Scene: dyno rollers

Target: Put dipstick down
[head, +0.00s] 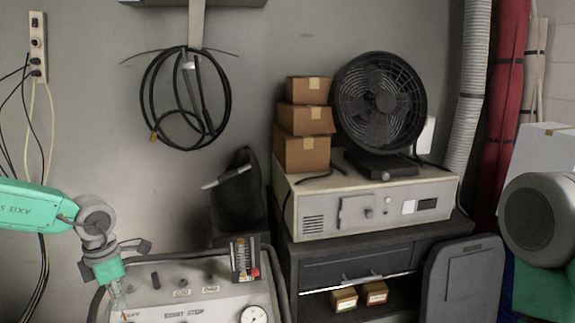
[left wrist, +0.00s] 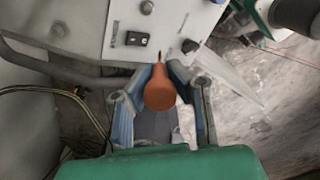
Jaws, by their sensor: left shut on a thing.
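In the left wrist view, an orange bulb-shaped handle with a thin dark tip, which looks like the dipstick (left wrist: 160,93), sits between the fingers of my left gripper (left wrist: 161,74). The gripper is shut on it. In the head view my left gripper (head: 118,297) points down at the left side of the grey control panel (head: 200,291), which also shows in the left wrist view (left wrist: 170,14). I cannot make out the dipstick in the head view. Whether it touches the panel is unclear. My right gripper is out of view.
The panel bears knobs, a gauge (head: 254,314) and a small rack (head: 244,259) with a red item. To the right, a black fan (head: 379,103) and stacked boxes (head: 303,120) stand on a beige unit (head: 376,205). A coiled cable (head: 150,99) hangs on the wall.

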